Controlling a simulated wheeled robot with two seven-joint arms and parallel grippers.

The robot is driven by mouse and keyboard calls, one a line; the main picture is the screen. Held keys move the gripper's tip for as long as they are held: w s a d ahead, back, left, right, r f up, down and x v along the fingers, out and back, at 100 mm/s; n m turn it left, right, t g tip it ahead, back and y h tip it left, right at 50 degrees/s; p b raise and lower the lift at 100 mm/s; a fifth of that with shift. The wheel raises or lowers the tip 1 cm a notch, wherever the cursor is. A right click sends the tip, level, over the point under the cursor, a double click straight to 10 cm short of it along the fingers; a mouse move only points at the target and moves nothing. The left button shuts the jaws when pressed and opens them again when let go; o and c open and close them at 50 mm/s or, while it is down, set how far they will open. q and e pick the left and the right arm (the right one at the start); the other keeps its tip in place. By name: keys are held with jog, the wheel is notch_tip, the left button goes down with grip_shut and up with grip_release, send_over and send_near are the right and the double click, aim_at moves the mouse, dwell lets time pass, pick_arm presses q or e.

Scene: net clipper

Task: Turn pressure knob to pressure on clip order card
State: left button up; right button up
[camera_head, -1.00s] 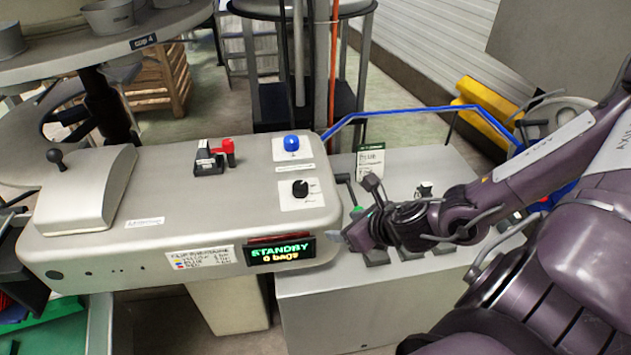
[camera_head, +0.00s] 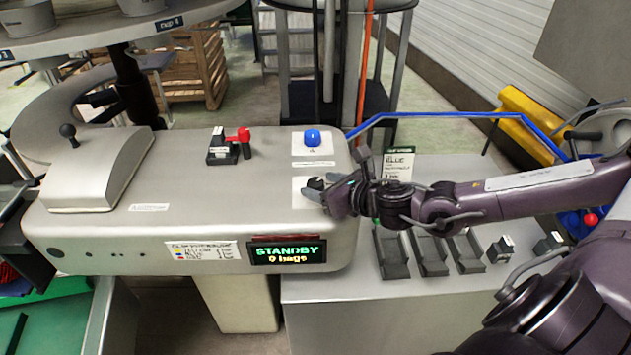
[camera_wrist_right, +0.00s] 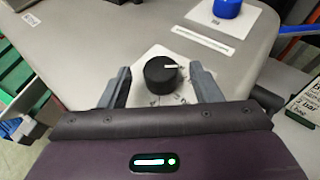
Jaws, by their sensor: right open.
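The black pressure knob (camera_wrist_right: 160,75) has a white pointer line and sits on a white plate with small marks. In the head view the knob (camera_head: 316,184) is partly hidden by my right gripper (camera_head: 328,190). In the right wrist view the open right gripper (camera_wrist_right: 163,85) has one finger on each side of the knob, with gaps left. The clip order card (camera_head: 398,163) stands behind my right forearm; "BLUE" shows, and smaller print is hard to read. Its edge shows in the right wrist view (camera_wrist_right: 306,108), with "bar" on it. My left gripper is not in view.
A blue button (camera_head: 312,138) sits behind the knob. A red-handled clip holder (camera_head: 232,145) stands left on the machine top. The display (camera_head: 287,252) reads STANDBY, 0 bags. Dark trays (camera_head: 428,252) and a blue rail (camera_head: 440,115) lie to the right.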

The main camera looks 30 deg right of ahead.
jog(key=shift+x, duration=1.45)
jog(key=c, duration=1)
